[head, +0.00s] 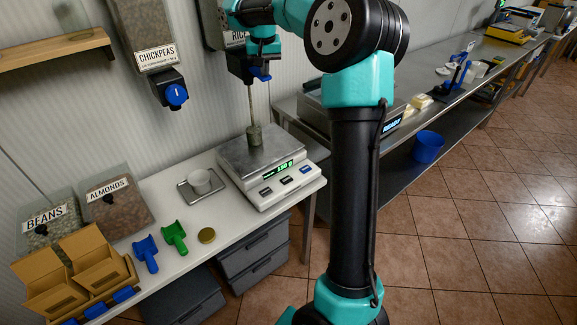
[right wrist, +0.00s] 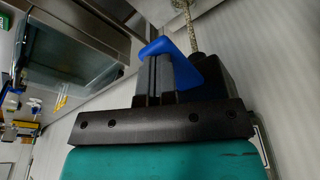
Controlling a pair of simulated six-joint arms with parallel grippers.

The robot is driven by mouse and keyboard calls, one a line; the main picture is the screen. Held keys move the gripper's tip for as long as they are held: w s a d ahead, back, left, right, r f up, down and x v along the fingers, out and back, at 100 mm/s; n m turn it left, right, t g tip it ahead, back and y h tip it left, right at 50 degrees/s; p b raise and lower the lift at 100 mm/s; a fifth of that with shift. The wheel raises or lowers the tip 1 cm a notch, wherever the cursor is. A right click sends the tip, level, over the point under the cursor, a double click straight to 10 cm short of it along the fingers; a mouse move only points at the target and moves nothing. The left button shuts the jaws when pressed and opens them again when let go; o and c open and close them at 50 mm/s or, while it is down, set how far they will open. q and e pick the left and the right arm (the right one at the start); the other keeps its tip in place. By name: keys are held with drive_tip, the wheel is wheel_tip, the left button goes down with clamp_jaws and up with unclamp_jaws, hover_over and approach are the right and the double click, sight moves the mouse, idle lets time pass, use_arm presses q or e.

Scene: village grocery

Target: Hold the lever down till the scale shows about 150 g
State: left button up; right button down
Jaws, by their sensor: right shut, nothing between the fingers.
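The rice dispenser (head: 238,38) hangs on the wall, its label partly hidden by my right arm. Its blue lever (head: 263,75) also shows in the right wrist view (right wrist: 176,62). My right gripper (head: 258,58) is shut and empty, its fingers against the lever as far as I can see. A thin speckled stream (head: 250,104) runs from the spout down to a small grey-green container (head: 254,134) on the scale (head: 236,160). The stream also shows in the right wrist view (right wrist: 188,22). The green display (head: 279,170) seems to read about 150 g. My left gripper is out of view.
A chickpeas dispenser (head: 147,30) hangs to the left. A metal counter (head: 440,85) runs behind my arm.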

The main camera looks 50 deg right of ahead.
wheel_tip(320, 180, up, 7)
drive_tip(key=shift+f, duration=0.1)
idle(0.4)
